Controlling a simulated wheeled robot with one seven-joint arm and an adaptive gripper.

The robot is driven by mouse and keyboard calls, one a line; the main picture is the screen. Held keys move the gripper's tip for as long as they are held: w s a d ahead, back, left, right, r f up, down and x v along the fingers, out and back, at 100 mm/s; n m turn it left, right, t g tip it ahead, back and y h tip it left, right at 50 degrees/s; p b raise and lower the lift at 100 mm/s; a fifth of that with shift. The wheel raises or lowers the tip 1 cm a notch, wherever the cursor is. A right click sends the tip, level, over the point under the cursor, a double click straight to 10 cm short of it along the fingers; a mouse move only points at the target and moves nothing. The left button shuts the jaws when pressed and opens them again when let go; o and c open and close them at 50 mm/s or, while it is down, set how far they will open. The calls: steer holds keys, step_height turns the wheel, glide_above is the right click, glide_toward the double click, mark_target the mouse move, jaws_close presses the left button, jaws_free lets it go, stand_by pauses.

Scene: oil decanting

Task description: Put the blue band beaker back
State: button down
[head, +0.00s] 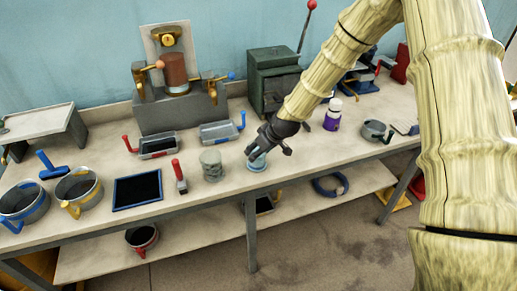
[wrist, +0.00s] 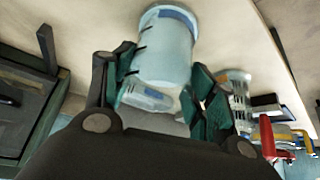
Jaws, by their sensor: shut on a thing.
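The blue band beaker (head: 258,163) is a pale translucent cup near the front edge of the bench. In the wrist view the beaker (wrist: 165,55) fills the space between the fingers, with a blue band at its far end and dark marks on its side. My gripper (head: 272,145) comes down from the upper right, shut on the beaker; in the wrist view my gripper (wrist: 160,65) has a green-padded finger on each side of it. I cannot tell whether the beaker's bottom touches the bench.
A grey-green marked beaker (head: 211,165) stands close on the left, then a red-handled tool (head: 180,176). Behind are a clear-grey tray with a blue handle (head: 222,131) and a green box (head: 273,78). A purple bottle (head: 333,115) stands to the right. Bench right of the beaker is clear.

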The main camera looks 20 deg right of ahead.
steer(key=shift+f, duration=0.1)
stand_by(0.3)
steer(key=c, duration=0.5)
jaws_free()
steer(key=shift+r, duration=0.2)
steer(key=b+v, duration=0.3)
steer(key=v, duration=0.9)
steer(key=shift+b, duration=0.4)
steer(key=s+a+f+m+g+h, duration=0.1)
steer(key=s+f+g, duration=0.1)
steer(key=s+f, duration=0.8)
steer(key=s+a+f+m+g, duration=0.15)
steer(key=s+f, duration=0.35)
steer(key=f, duration=0.9)
steer(key=s+f+m+g+h, duration=0.1)
steer(key=s+f, duration=0.6)
steer(key=s, duration=0.6)
steer(key=s+f+m+g, duration=0.1)
steer(key=s+f, duration=0.6)
steer(key=s, duration=0.7)
steer(key=shift+a+m+h, duration=0.35)
steer(key=shift+h, duration=0.05)
